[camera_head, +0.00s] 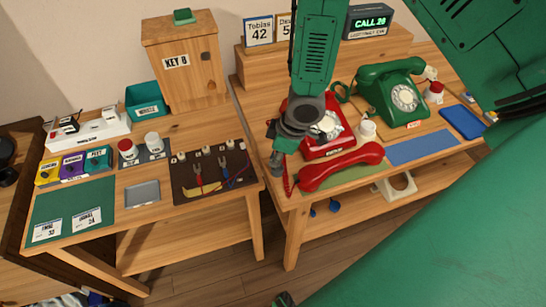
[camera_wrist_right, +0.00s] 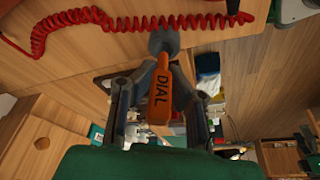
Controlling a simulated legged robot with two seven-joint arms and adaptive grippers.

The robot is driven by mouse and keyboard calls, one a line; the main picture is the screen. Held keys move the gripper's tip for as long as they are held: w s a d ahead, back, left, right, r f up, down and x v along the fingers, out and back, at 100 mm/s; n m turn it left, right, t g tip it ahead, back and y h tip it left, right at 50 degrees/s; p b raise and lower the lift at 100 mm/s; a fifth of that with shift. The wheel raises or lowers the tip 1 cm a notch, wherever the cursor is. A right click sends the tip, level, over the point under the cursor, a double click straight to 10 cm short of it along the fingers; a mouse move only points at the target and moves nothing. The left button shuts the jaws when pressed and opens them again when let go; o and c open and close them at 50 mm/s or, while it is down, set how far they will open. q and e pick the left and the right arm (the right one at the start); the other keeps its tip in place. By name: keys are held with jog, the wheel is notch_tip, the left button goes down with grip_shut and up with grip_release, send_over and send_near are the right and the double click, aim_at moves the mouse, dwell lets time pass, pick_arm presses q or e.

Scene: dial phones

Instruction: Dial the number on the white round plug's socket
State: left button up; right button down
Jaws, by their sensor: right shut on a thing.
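My right gripper (camera_head: 276,160) is shut on an orange dialing tool marked DIAL (camera_wrist_right: 160,92), with a grey rounded end. The gripper is beside the left edge of the red dial phone (camera_head: 318,132), partly hiding it. The phone's pale dial (camera_head: 328,124) is partly covered by my arm. Its red handset (camera_head: 342,166) lies off the phone, in front of it. The red coiled cord (camera_wrist_right: 70,28) also shows in the right wrist view. A white socket strip (camera_head: 88,134) with plugs stands far left; its small markings are unreadable. My left gripper cannot be made out.
A green dial phone (camera_head: 392,94) stands right of the red one. A lit CALL sign (camera_head: 369,22) stands behind. A gap separates the two tables.

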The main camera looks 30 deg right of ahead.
jog(key=shift+d+f, duration=0.1)
jog(key=shift+d, duration=0.2)
pick_arm(q)
jog(key=shift+r, duration=0.15)
pick_arm(e)
jog(key=shift+a, duration=0.65)
pick_arm(q)
jog(key=shift+d+r, duration=0.1)
jog(key=shift+d, duration=0.1)
pick_arm(e)
jog(key=shift+d, duration=0.3)
pick_arm(q)
jog(key=shift+r+p, duration=0.25)
jog(key=shift+p, duration=0.2)
jog(key=shift+a, duration=0.15)
jog(key=shift+r, duration=0.25)
pick_arm(e)
jog(key=shift+d, duration=0.15)
pick_arm(q)
jog(key=shift+f+b, duration=0.3)
jog(key=shift+f, duration=0.3)
pick_arm(e)
jog(key=shift+f, duration=0.75)
